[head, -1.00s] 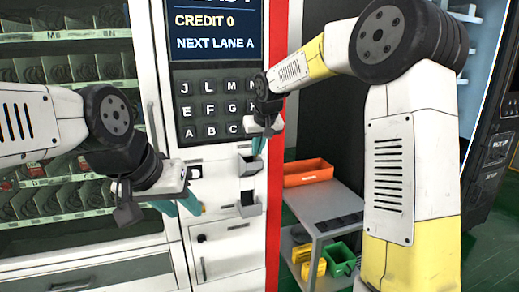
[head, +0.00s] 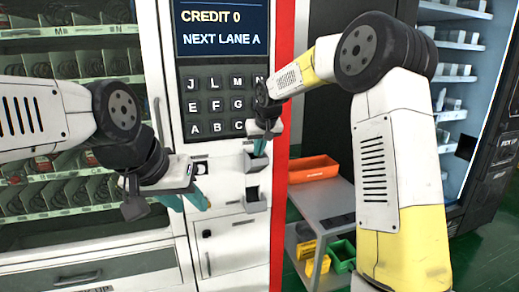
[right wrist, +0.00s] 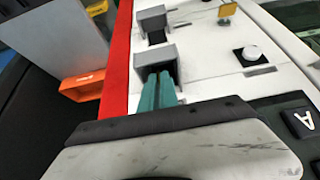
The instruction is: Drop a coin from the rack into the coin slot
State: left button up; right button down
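My right gripper (head: 260,149) is at the upper grey box-shaped holder (head: 252,163) on the white machine front. In the right wrist view its teal fingers (right wrist: 158,91) lie side by side, almost touching, with their tips at the mouth of that holder (right wrist: 150,56). No coin shows between them. My left gripper (head: 190,202) is in front of the panel's left part, its teal fingers apart. A small yellow piece (right wrist: 227,10) shows in the right wrist view; I cannot tell whether it is a coin. I cannot make out the coin slot for certain.
A second grey holder (head: 255,200) sits below the first. A keypad (head: 215,106) and a screen (head: 222,28) are above. A round white button (right wrist: 250,53) is on the panel. An orange bin (head: 313,168) stands on a grey cart (head: 325,203) at the right.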

jog(key=c, duration=1.5)
grip_release()
jog(key=shift+c, duration=0.2)
jog(key=v, duration=0.8)
